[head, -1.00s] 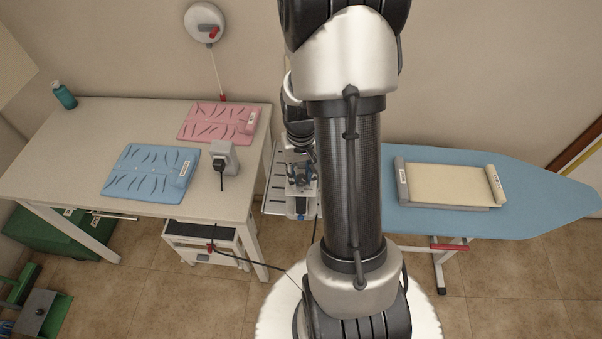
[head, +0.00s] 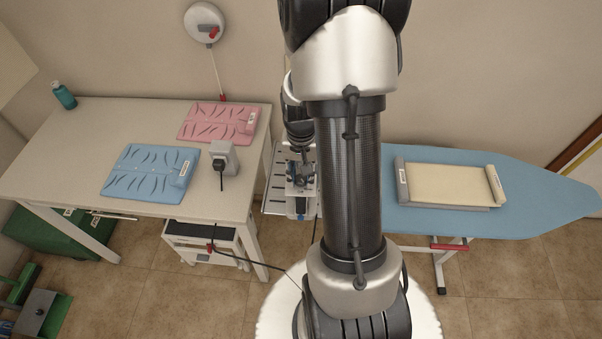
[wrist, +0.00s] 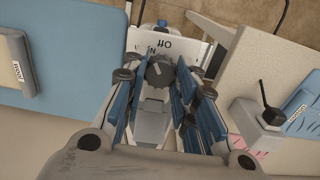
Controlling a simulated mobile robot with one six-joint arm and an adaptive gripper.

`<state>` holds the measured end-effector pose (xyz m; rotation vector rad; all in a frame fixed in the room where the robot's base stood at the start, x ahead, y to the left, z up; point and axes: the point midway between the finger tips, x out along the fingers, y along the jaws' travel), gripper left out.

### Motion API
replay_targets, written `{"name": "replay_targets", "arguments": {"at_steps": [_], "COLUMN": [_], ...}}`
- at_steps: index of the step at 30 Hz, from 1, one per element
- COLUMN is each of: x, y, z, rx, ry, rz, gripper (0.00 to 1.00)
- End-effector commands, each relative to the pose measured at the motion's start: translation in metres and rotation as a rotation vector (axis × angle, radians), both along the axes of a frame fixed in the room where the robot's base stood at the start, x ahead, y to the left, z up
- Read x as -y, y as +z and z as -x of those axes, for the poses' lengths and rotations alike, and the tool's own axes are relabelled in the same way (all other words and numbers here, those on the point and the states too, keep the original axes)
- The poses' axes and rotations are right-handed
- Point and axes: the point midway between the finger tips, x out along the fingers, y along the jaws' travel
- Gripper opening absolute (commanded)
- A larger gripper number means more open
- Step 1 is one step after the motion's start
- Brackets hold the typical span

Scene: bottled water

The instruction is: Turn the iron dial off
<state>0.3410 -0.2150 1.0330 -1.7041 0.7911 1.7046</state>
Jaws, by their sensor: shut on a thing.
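The iron is a white and blue appliance (head: 300,207) on a slotted light metal rest between the table and the ironing board. Its dark grey dial (wrist: 160,72) shows in the wrist view, with white lettering panel behind it that reads partly "HO" and "MIN". My gripper (wrist: 163,76) has its blue-padded fingers on both sides of the dial and is shut on it. In the head view my gripper (head: 299,174) is over the iron, and the dial is hidden there. The pointing direction of the dial is hard to read.
The blue ironing board (head: 540,205) on the right carries a cream pad (head: 448,184).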

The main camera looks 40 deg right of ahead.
Motion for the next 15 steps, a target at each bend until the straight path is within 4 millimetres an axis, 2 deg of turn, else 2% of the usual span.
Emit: {"name": "replay_targets", "arguments": {"at_steps": [6,15], "x": [0.0003,0.0004], "y": [0.0003,0.0003], "z": [-0.0003,-0.0002], "rx": [0.001,0.001], "ry": [-0.15,-0.277], "rz": [0.001,0.0], "gripper": [0.03,0.03]}}
